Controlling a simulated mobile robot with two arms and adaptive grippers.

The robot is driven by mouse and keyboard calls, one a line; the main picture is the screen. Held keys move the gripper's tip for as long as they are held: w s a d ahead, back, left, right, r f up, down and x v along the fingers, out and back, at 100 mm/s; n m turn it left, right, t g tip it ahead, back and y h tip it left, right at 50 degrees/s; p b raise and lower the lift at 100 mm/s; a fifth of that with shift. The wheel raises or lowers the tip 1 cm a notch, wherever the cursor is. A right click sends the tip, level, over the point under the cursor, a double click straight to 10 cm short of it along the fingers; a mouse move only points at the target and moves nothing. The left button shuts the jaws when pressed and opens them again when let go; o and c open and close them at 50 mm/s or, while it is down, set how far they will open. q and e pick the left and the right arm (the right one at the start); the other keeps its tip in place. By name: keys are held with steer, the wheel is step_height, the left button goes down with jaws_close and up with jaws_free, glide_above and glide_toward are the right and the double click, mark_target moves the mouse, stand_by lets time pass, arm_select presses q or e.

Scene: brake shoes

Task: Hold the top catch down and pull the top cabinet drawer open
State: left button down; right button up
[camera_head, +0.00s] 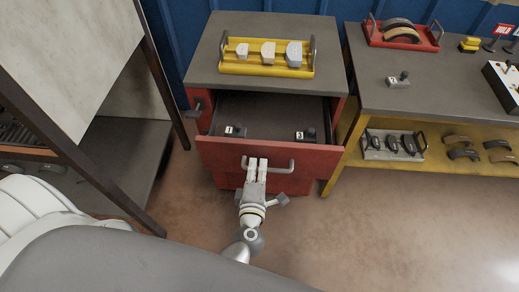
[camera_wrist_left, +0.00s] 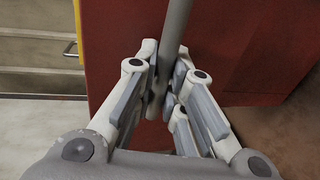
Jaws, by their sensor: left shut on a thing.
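The red cabinet (camera_head: 334,109) has a grey top. Its top drawer (camera_head: 222,152) is pulled out, with its dark inside showing. My left gripper (camera_head: 257,164) is shut on the drawer's grey bar handle (camera_head: 284,169). In the left wrist view, the fingers (camera_wrist_left: 165,90) close around the handle bar (camera_wrist_left: 174,35) in front of the red drawer front. A dark grey lever, apparently the top catch (camera_head: 195,108), sticks out at the cabinet's left front edge; no gripper touches it. My right gripper is not in view.
Two small dark blocks with white labels lie in the drawer, one left (camera_head: 235,131) and one right (camera_head: 306,135). A yellow tray (camera_head: 266,69) stands on the cabinet. A yellow-framed bench (camera_head: 445,97) is close on the right, a dark-framed rack (camera_head: 68,150) on the left.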

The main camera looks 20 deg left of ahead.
arm_select(q)
steer(key=shift+f+v, duration=0.2)
steer(key=shift+v, duration=0.8)
steer(key=shift+f+v, duration=0.2)
steer(key=shift+v, duration=0.8)
steer(key=c, duration=1.5)
jaws_free()
steer(key=v, duration=1.2)
steer(key=shift+f, duration=0.1)
